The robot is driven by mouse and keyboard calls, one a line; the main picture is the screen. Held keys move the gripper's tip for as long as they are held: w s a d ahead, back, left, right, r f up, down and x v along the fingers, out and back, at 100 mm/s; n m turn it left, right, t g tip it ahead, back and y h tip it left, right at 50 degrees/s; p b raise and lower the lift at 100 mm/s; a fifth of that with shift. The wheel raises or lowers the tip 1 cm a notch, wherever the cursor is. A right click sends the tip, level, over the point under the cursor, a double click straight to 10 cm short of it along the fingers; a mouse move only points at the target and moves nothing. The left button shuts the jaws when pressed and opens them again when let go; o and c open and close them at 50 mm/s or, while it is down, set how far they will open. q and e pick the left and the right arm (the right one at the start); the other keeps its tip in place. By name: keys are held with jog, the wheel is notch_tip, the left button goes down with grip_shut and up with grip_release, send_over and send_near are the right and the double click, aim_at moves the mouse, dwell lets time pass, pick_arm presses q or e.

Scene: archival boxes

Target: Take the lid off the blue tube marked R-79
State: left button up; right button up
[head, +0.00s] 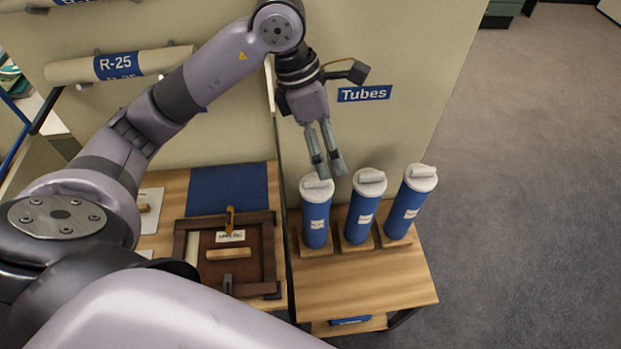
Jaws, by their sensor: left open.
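Three blue tubes stand upright in wooden holders on the wooden table, each with a white lid: a left tube (316,228), a middle tube (361,217) and a right tube (403,212). Their white labels are too small to read, so I cannot tell which is R-79. The left lid (317,188), the middle lid (369,182) and the right lid (421,177) are all on. My left gripper (329,172) is open and empty, pointing down by the left lid, on the side towards the middle one. Whether it touches that lid is unclear. My right gripper is out of view.
A "Tubes" sign (364,94) is on the wall panel behind. Left of the tubes are a blue mat (228,189) and a dark wooden frame (273,246) around small items. A pale roll marked R-25 (157,60) hangs at upper left. The table front (370,285) is clear.

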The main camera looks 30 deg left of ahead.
pick_arm(q)
jog(key=y, duration=0.2)
send_over(316, 179)
jog(key=s+a, duration=0.1)
jog(key=s, duration=0.1)
jog(key=shift+n+y, duration=0.3)
jog(key=f+p, duration=0.1)
jog(key=f, duration=0.2)
jog(key=f+p, duration=0.1)
jog(key=f, duration=0.3)
jog(key=w+f, duration=0.1)
jog(key=f, duration=0.3)
jog(key=shift+d+p, duration=0.3)
jog(key=shift+p, duration=0.1)
jog(key=shift+d+f+p, duration=0.1)
jog(key=shift+f+p, duration=0.3)
jog(key=shift+f, duration=0.05)
jog(key=f, duration=0.1)
jog(key=f+p, duration=0.1)
jog(key=f, duration=0.1)
jog(key=shift+w+d+f+p, duration=0.2)
jog(key=shift+w+f+p, duration=0.1)
jog(key=shift+w, duration=0.1)
jog(key=shift+w+f, duration=0.1)
jog(key=shift+f, duration=0.35)
jog(key=c, duration=1)
jog(key=shift+r, duration=0.1)
